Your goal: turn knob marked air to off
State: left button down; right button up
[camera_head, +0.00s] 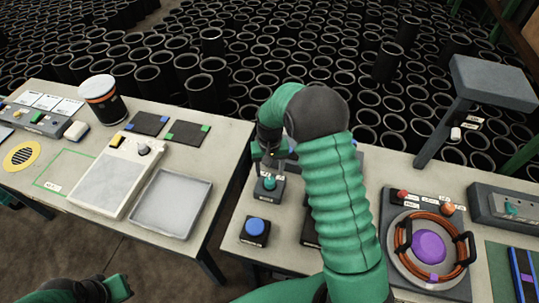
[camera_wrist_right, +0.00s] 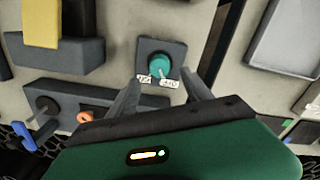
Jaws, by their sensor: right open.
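A teal knob (camera_head: 269,183) sits on a small dark box on the right table. In the right wrist view the knob (camera_wrist_right: 160,64) stands on its dark box with two small white labels (camera_wrist_right: 169,83) beside it, too small to read surely. My right gripper (camera_head: 262,156) is over the far side of that box, partly hidden by my green arm. In the wrist view its two fingers (camera_wrist_right: 163,92) are spread, with the knob beyond the gap between their tips and nothing held. My left gripper (camera_head: 122,288) is low at the left, its jaws unclear.
A blue button (camera_head: 255,227) on a dark box is in front of the knob. A grey box with another teal knob (camera_head: 512,208) is at the far right, beside an orange hose coil (camera_head: 402,240). A gap separates the left table (camera_head: 228,140). Black sleeves fill the background.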

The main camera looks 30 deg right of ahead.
aim_at(270, 179)
notch_tip(270, 179, up, 11)
jog(key=shift+b, duration=0.4)
jog(key=s+a+f+n+t, duration=0.1)
jog(key=s+a+n, duration=0.1)
jog(key=s+a, duration=0.4)
jog(key=s+a+f+n+t, duration=0.1)
jog(key=s+a+f+n, duration=0.1)
jog(key=s+a, duration=0.3)
jog(key=s+n, duration=0.1)
jog(key=s, duration=0.3)
jog(key=shift+s+a+f+t, duration=0.3)
jog(key=shift+s+a, duration=0.05)
jog(key=shift+s, duration=0.05)
jog(key=shift+s+r, duration=0.1)
jog(key=shift+s, duration=0.05)
jog(key=shift+a, duration=0.15)
